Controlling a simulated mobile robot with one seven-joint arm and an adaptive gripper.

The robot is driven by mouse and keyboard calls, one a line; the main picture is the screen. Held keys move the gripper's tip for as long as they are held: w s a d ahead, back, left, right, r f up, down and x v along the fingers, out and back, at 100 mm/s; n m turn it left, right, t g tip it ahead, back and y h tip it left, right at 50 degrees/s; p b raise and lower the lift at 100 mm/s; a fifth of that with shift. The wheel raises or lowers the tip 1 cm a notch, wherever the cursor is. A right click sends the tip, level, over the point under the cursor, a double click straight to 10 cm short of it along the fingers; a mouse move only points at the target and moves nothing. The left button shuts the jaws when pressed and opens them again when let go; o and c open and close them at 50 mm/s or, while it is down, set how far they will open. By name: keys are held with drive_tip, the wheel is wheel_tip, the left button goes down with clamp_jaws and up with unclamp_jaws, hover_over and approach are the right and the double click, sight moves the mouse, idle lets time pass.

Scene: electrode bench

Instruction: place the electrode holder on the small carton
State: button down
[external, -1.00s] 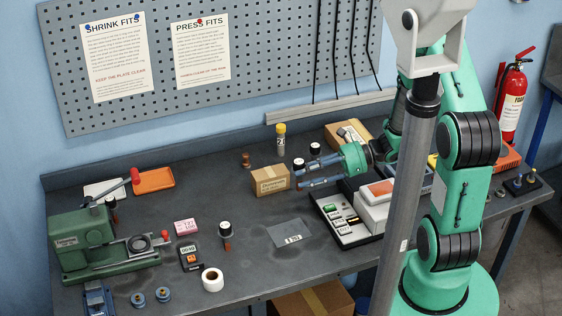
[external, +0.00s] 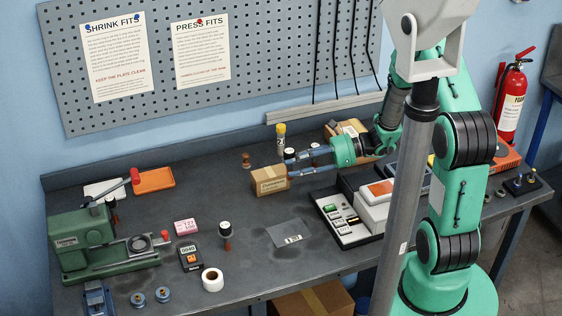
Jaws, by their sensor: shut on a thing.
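The small carton (external: 268,183) is a brown taped box on the bench, left of my gripper (external: 291,164). My gripper reaches in from the right with its blue fingers low and nearly level. It is shut on an electrode holder (external: 289,153), whose white and black top shows at the fingertips. The fingers hide its lower part. The holder is at the carton's right end in the picture; I cannot tell whether it touches the carton.
A similar black-and-white-topped piece (external: 314,147) stands behind the fingers. A yellow-capped tube (external: 281,139) stands behind the carton. Another similar piece (external: 226,232) stands in front, left of a grey sheet (external: 290,233). A keyed device (external: 345,222) is at right.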

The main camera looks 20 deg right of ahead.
drive_tip(key=w, duration=0.3)
drive_tip(key=w+a, duration=0.1)
drive_tip(key=w, duration=0.2)
drive_tip(key=w+a+f, duration=0.1)
drive_tip(key=w, duration=0.1)
drive_tip(key=shift+w+a+b, duration=0.25)
drive_tip(key=shift+w+b, duration=0.15)
drive_tip(key=shift+w+a, duration=0.15)
drive_tip(key=shift+w, duration=0.35)
drive_tip(key=shift+w+f+b, duration=0.15)
drive_tip(key=shift+f+b, duration=0.3)
drive_tip(key=shift+f, duration=1.3)
drive_tip(key=shift+f, duration=0.1)
drive_tip(key=c, duration=1.3)
unclamp_jaws()
drive_tip(key=shift+o, duration=0.2)
drive_tip(key=p+v, duration=0.1)
drive_tip(key=v, duration=1.1)
